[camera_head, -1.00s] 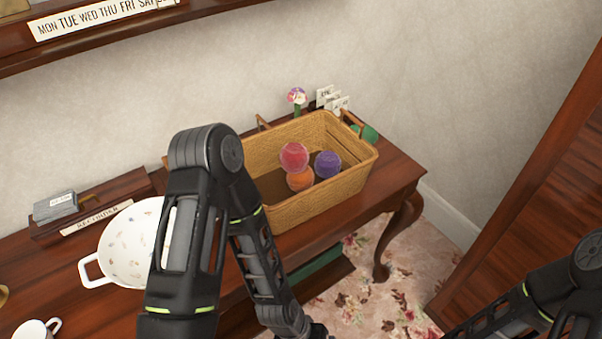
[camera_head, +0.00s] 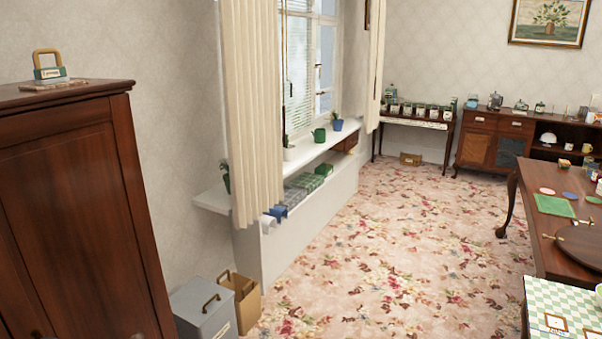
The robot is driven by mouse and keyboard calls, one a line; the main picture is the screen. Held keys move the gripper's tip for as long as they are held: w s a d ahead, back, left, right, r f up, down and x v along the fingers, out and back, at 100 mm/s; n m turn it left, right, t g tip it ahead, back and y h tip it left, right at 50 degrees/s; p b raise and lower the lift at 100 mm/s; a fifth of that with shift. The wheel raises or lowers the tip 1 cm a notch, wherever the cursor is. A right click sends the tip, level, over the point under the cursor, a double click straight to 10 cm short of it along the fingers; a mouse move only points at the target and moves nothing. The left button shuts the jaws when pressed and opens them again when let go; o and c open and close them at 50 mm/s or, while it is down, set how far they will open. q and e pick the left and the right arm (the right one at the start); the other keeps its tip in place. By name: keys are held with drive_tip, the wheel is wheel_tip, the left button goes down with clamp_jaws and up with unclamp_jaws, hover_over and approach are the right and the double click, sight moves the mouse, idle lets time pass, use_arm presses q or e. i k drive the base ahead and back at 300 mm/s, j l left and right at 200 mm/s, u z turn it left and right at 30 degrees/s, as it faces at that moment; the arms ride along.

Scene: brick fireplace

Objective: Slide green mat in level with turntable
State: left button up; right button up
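The green mat (camera_head: 554,205) lies flat on the dark wooden table at the right, towards its far left part. The turntable (camera_head: 586,246), a dark brown round disc, lies on the same table nearer to me and to the right of the mat. It is cut off by the right picture edge. The mat and the turntable appear to be apart. Neither of my grippers shows in this view, so what they hold cannot be seen.
A green checked cloth (camera_head: 562,303) covers a surface in the near right corner. A tall wardrobe (camera_head: 80,210) and a grey box (camera_head: 205,308) stand left. The flowered carpet (camera_head: 390,250) between is clear.

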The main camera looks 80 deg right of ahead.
sight(546, 204)
drive_tip(key=z, duration=4.2)
drive_tip(key=u, duration=0.45)
drive_tip(key=i, duration=5.6)
drive_tip(key=i+z, duration=0.1)
drive_tip(key=z, duration=0.3)
